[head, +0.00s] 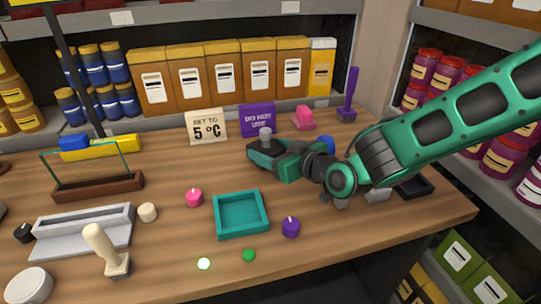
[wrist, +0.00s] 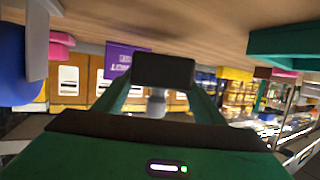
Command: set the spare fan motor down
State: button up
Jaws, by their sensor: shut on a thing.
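My gripper (head: 266,152) reaches in from the right, low over the back middle of the table. It is shut on what looks like the spare fan motor, whose light grey round part (head: 265,134) sticks up above the dark fingertips. In the wrist view, tilted upside down, the grey part (wrist: 157,102) shows between the green fingers of my gripper (wrist: 163,72), next to a dark block at their ends. The rest of the motor is hard to tell from the fingertips. I cannot tell whether it touches the table (head: 160,245).
A teal tray (head: 241,235) stands in front of my gripper, with a purple candle (head: 291,228) and a pink one (head: 194,198) nearby. Signs (head: 206,127) and (head: 257,119) stand behind. A blue round thing (head: 326,144) is beside my arm. Bare table lies left of my gripper.

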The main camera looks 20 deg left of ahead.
jog(key=shift+f, duration=0.9)
jog(key=shift+f, duration=0.6)
jog(key=o, duration=1.7)
jog(key=shift+c, duration=0.2)
